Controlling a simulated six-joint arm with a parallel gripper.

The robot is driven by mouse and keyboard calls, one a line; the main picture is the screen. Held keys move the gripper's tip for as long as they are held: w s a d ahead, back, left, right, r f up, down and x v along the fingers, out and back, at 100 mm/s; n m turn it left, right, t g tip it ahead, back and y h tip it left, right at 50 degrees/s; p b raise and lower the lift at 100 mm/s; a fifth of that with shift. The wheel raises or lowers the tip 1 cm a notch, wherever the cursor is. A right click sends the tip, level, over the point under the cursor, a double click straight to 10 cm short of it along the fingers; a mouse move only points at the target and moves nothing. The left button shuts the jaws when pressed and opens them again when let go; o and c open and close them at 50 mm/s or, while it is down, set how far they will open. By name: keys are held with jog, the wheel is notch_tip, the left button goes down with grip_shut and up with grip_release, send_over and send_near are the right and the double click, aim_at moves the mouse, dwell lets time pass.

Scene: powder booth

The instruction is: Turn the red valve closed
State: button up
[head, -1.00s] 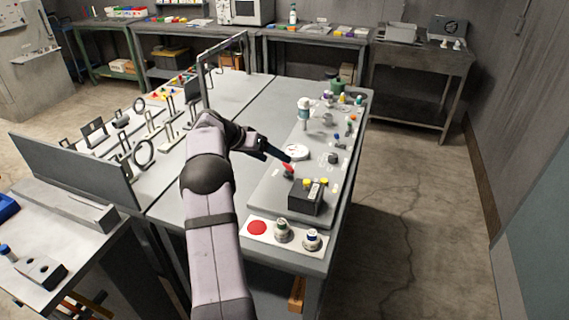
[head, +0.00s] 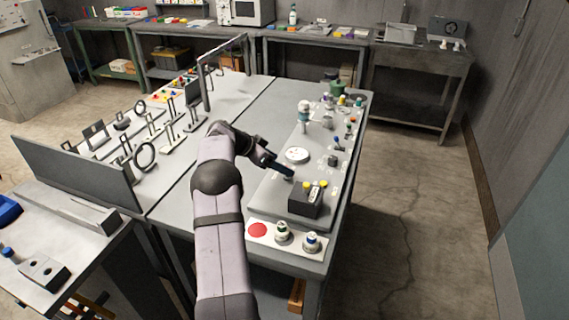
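The red valve's handle, seen a second ago on the grey board (head: 262,207), does not show now; my gripper's dark fingers cover its spot. Only a small pale piece of what seems to be its base (head: 289,178) shows just below the fingertips. My gripper (head: 284,171) points down and right at that spot, just behind the black box with yellow knobs (head: 305,203). I cannot tell whether the fingers are open or shut on the handle, or how the handle is turned.
A white round dial (head: 297,154) lies just behind the gripper. In front lies a white strip with a red disc (head: 257,230) and two capped pieces (head: 312,242).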

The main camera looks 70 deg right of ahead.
aim_at(285, 180)
jog(key=shift+p+x, duration=0.65)
jog(key=shift+x, duration=1.15)
jog(key=c, duration=1.1)
